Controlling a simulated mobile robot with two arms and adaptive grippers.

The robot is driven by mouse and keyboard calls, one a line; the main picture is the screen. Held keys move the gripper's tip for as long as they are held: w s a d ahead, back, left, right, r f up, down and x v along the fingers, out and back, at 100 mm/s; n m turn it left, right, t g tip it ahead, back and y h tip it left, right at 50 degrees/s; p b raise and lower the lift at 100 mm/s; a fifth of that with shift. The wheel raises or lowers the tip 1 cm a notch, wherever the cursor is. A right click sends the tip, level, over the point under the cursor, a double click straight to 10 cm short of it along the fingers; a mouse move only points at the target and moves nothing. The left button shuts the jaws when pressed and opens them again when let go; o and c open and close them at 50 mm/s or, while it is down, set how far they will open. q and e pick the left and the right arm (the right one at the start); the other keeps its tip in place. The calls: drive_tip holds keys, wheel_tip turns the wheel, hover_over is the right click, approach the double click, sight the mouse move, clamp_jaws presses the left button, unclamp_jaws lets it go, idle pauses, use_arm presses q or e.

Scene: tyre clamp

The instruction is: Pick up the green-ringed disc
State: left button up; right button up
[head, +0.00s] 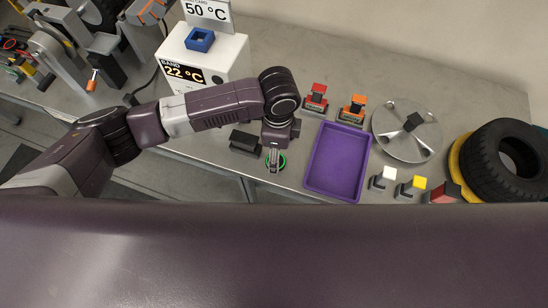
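The green-ringed disc (283,163) lies on the grey workbench near its front edge, left of a purple tray. Only part of its green ring shows; my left gripper covers its middle from above. My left gripper (274,168) points down over the disc, with its fingers at or just above it. The fingers look close together, but they are too small to tell whether they are shut on anything. My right gripper is not in view.
The purple tray (310,182) stands just right of the disc. A black block (244,142) sits close on the left. Red (316,98) and orange (353,108) stamp-like items, a round metal plate (394,145) and a tyre (503,165) are further right. A white box (215,60) stands behind.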

use_arm(q)
wheel_tip(320, 180, down, 2)
drive_tip(key=shift+w+a+p, duration=0.1)
drive_tip(key=shift+w+p, duration=0.05)
drive_tip(key=shift+p, duration=0.4)
wheel_tip(320, 180, down, 2)
drive_tip(key=shift+w+a+f, duration=0.1)
drive_tip(key=shift+f, duration=0.1)
drive_tip(key=shift+f+p, duration=0.3)
drive_tip(key=shift+f, duration=0.2)
drive_tip(key=c, duration=1.2)
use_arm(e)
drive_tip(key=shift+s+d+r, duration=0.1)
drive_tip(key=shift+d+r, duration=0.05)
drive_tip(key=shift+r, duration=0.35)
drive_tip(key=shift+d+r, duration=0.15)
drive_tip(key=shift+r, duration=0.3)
